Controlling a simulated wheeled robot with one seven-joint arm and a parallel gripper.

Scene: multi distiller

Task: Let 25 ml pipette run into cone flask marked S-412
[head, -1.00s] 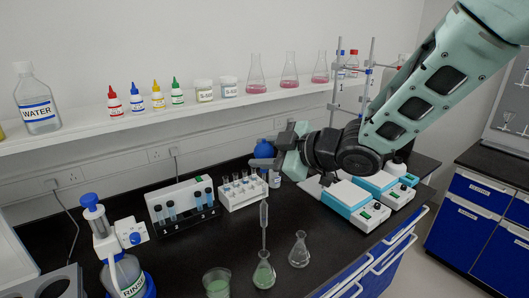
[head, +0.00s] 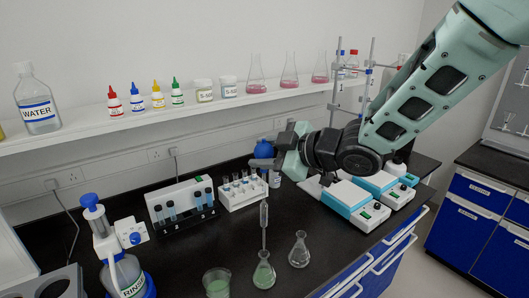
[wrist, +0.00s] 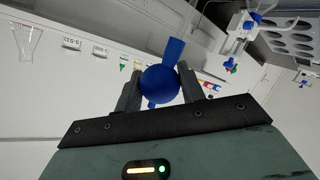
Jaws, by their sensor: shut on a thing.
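My gripper (head: 288,152) is shut on a blue rubber bulb (head: 263,149); the wrist view also shows the bulb (wrist: 160,84) between the fingers. Below it a clear pipette (head: 264,215) with a wide middle stands upright, its lower stem in the neck of a flask (head: 263,276) holding green liquid. I cannot tell whether the pipette's top joins the bulb. A clear, seemingly empty cone flask (head: 299,253) stands just to the right. No S-412 mark is readable on either flask.
A beaker of green liquid (head: 217,284) and a rinse bottle (head: 124,272) stand to the left. A tube rack (head: 241,197) and a cuvette block (head: 184,212) are behind. Teal hotplates (head: 354,200) are at right. The shelf (head: 130,128) carries bottles and flasks.

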